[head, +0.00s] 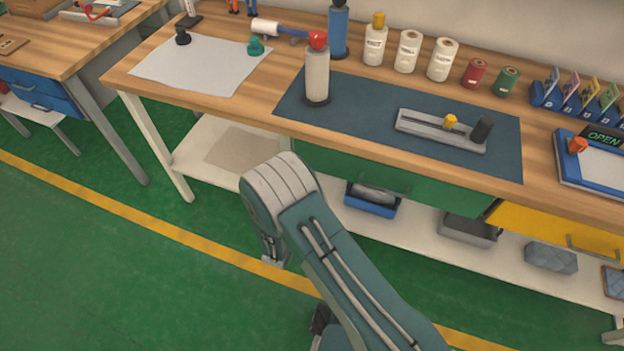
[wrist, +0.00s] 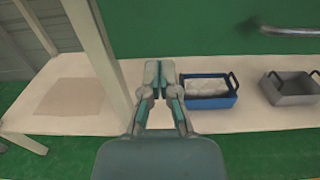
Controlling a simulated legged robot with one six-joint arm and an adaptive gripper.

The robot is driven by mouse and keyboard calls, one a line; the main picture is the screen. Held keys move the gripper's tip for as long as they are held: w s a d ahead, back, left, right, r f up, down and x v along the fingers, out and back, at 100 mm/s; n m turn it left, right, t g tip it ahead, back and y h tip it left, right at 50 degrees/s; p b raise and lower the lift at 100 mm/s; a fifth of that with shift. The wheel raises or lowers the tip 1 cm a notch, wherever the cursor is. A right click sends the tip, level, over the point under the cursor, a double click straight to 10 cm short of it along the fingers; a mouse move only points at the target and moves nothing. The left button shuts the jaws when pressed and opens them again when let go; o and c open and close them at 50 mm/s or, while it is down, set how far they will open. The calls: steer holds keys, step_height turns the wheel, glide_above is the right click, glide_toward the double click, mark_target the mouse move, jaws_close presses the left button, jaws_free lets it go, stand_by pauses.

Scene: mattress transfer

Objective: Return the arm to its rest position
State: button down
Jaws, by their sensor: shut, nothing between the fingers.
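My arm (head: 345,270) rises from the lower right in the head view and bends at a grey-white joint in front of the workbench. My gripper is mostly hidden behind the arm there. In the wrist view my gripper (wrist: 159,75) shows at the centre with its fingertips together and nothing between them. It points toward the bench's lower shelf (wrist: 75,122). It appears apart from everything around it.
A bench leg (wrist: 98,50) stands close left of my gripper. A blue bin (wrist: 208,90) and a grey bin (wrist: 290,90) sit on the shelf. The benchtop (head: 260,115) holds bottles and a dark mat (head: 350,120). Green floor (head: 110,270) is clear at the left.

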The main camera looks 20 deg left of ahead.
steer(key=s+a, duration=0.1)
steer(key=s, duration=0.3)
steer(key=w+d+r+m+g+h, duration=0.3)
steer(key=d+r+m+g+h, duration=0.75)
steer(key=d+r+m, duration=0.95)
steer(key=s+d+r+m+g+y, duration=0.25)
steer(key=s+d+r+m, duration=0.2)
steer(key=d, duration=0.25)
steer(key=s+d+r+m+g+y, duration=0.2)
steer(key=s+d+r+m+g, duration=0.15)
steer(key=s+d, duration=0.3)
steer(key=s+r+m+t+y, duration=0.4)
steer(key=s+r+m+y, duration=0.3)
steer(key=shift+s+d+r+m, duration=0.25)
steer(key=shift+s+d+m, duration=0.05)
steer(key=shift+s+d, duration=0.1)
